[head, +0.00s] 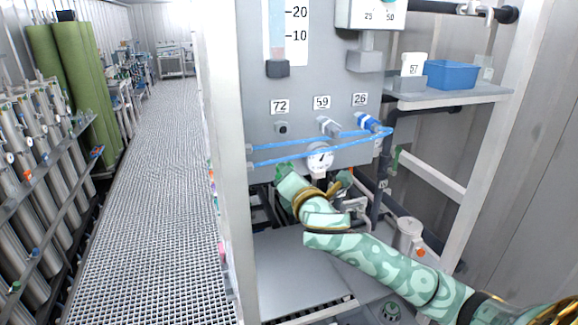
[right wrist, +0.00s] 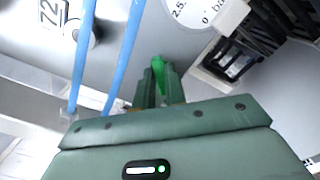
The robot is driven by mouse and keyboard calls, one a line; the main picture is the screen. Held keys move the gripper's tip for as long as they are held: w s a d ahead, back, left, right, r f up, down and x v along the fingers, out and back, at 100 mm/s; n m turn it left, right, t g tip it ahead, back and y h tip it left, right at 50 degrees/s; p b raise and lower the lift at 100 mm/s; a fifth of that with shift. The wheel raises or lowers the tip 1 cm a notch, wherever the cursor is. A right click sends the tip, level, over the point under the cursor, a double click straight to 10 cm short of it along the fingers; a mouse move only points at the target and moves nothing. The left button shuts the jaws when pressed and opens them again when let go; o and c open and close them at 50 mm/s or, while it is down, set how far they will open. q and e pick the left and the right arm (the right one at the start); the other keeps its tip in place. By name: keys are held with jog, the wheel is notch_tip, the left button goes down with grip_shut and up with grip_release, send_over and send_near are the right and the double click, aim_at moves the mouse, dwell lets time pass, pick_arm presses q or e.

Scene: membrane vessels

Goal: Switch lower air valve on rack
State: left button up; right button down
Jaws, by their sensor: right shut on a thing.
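My right arm reaches in from the lower right of the head view. Its green gripper (head: 283,168) is at the lower left of the grey rack panel (head: 295,80), below the blue tubes. In the right wrist view the gripper (right wrist: 160,88) is shut on a small bright green handle (right wrist: 158,66), which looks like the lower air valve. The valve body is hidden behind the fingers, so I cannot tell how far it is turned. My left gripper is not in view.
Blue tubes (head: 300,152) cross the panel just above the gripper, close to a round gauge (head: 320,160). Knobs labelled 72, 59 and 26 sit higher up. A white rack post (head: 222,150) stands left. A blue bin (head: 450,75) is on the right shelf. The grated walkway (head: 150,200) is clear.

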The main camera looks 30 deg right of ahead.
jog(key=shift+f+m+p, duration=0.15)
jog(key=shift+m+p, duration=2)
jog(key=shift+m, duration=2.05)
jog(key=c, duration=1.5)
grip_release()
jog(key=shift+d, duration=0.1)
jog(key=shift+o, duration=0.2)
jog(key=v, duration=1.6)
jog(key=shift+b, duration=0.35)
jog(key=shift+s, duration=0.1)
